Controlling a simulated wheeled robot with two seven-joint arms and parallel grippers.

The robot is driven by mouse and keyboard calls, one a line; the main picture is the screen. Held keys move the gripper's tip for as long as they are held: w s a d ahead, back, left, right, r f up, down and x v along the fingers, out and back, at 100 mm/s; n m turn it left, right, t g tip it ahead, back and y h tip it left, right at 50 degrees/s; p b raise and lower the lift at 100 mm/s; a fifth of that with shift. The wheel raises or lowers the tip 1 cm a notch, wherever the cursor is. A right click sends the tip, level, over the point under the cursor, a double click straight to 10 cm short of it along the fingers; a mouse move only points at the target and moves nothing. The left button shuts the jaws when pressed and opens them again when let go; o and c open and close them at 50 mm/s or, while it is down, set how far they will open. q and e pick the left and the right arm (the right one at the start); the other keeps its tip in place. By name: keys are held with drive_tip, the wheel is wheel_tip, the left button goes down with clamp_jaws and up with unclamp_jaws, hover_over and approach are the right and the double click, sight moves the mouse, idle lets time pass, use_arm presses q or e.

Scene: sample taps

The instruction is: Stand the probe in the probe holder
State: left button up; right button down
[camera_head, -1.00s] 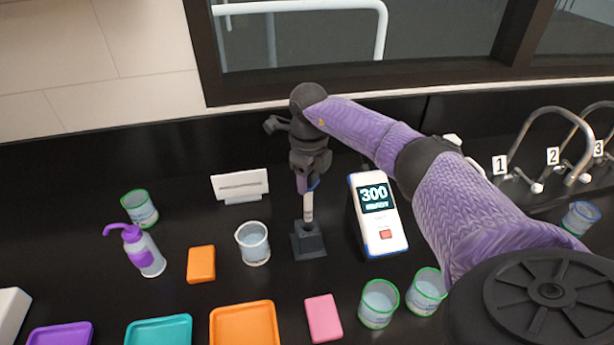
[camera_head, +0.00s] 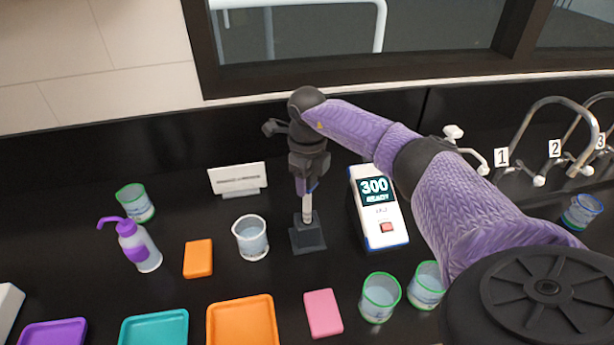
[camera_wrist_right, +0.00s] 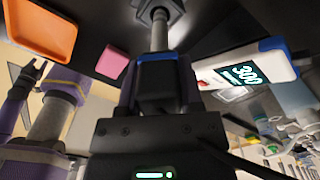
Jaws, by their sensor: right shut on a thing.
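The probe (camera_head: 307,208) is a pale upright shaft with a blue band near its top. My right gripper (camera_head: 306,183) is shut on its upper part, directly above the black probe holder (camera_head: 309,238). The probe's lower end meets the top of the holder and appears to be in its opening; how deep is hidden. In the right wrist view the probe's grey shaft (camera_wrist_right: 160,36) runs from my right gripper (camera_wrist_right: 160,75) to the holder (camera_wrist_right: 157,8). My left gripper (camera_wrist_right: 28,75) appears small at the left of that view; its jaws are unclear.
A meter (camera_head: 379,210) reading "300 READY" stands close right of the holder. A beaker (camera_head: 251,238) stands to its left, and a white sign (camera_head: 238,180) behind. Green-rimmed beakers (camera_head: 379,298), a pink block (camera_head: 323,313) and an orange tray (camera_head: 243,323) lie in front.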

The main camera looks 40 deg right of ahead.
use_arm(q)
drive_tip(key=shift+a, duration=0.2)
use_arm(e)
drive_tip(key=shift+f, duration=0.1)
drive_tip(key=shift+f+b, duration=0.45)
drive_tip(key=shift+f, duration=0.15)
drive_tip(key=shift+f+b, duration=0.65)
drive_tip(key=shift+f, duration=0.3)
drive_tip(key=shift+f+b, duration=0.8)
drive_tip(key=shift+f, duration=0.35)
drive_tip(key=shift+f+b, duration=0.35)
drive_tip(key=shift+f, duration=0.1)
use_arm(q)
wheel_tip(320, 180, down, 4)
drive_tip(key=shift+s+d+f, duration=0.1)
drive_tip(key=shift+s+f, duration=0.05)
drive_tip(key=shift+f, duration=0.1)
